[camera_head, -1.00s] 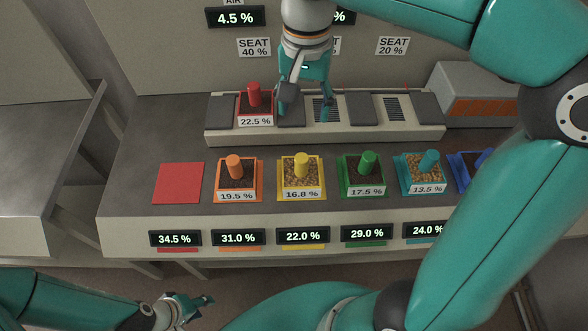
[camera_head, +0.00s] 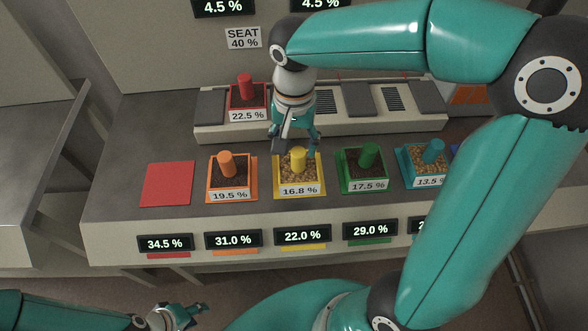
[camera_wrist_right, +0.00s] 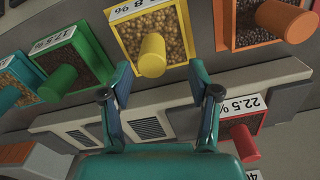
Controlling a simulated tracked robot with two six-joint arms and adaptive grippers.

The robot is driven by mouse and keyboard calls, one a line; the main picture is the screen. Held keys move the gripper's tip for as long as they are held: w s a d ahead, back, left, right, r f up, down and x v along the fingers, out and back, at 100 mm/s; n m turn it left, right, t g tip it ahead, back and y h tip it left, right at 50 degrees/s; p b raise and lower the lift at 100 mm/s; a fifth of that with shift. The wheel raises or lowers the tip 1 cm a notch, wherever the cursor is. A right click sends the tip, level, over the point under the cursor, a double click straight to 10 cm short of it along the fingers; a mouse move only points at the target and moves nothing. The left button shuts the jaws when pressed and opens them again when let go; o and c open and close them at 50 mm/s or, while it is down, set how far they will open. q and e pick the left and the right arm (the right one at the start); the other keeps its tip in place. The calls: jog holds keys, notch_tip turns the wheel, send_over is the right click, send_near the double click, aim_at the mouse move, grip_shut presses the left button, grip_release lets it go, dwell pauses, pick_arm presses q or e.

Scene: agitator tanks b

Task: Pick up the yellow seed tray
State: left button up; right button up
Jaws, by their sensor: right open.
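The yellow seed tray (camera_head: 283,176) sits on the bench in the front row, filled with pale grains, with an upright yellow peg (camera_head: 298,160) and a 16.8 % label. My right gripper (camera_head: 298,143) is open and empty, above and just behind the yellow peg. In the right wrist view the tray (camera_wrist_right: 178,30) and its peg (camera_wrist_right: 152,58) lie ahead of the parted fingers (camera_wrist_right: 160,78), with the peg near the gap between the tips; I cannot tell whether they touch. My left gripper (camera_head: 185,312) hangs low at the bottom left, away from the bench; its jaw state is unclear.
The orange tray (camera_head: 231,180) stands left of the yellow one, the green tray (camera_head: 362,172) right, then a teal tray (camera_head: 425,166). A red tray (camera_head: 248,98) sits on the raised rack (camera_head: 210,122) behind. A red square (camera_head: 167,184) on the bench is empty.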

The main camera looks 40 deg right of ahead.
aim_at(298, 151)
jog(key=f, duration=0.4)
jog(key=shift+s+d+f, duration=0.2)
jog(key=shift+s+d, duration=0.1)
jog(key=shift+f, duration=0.55)
grip_shut()
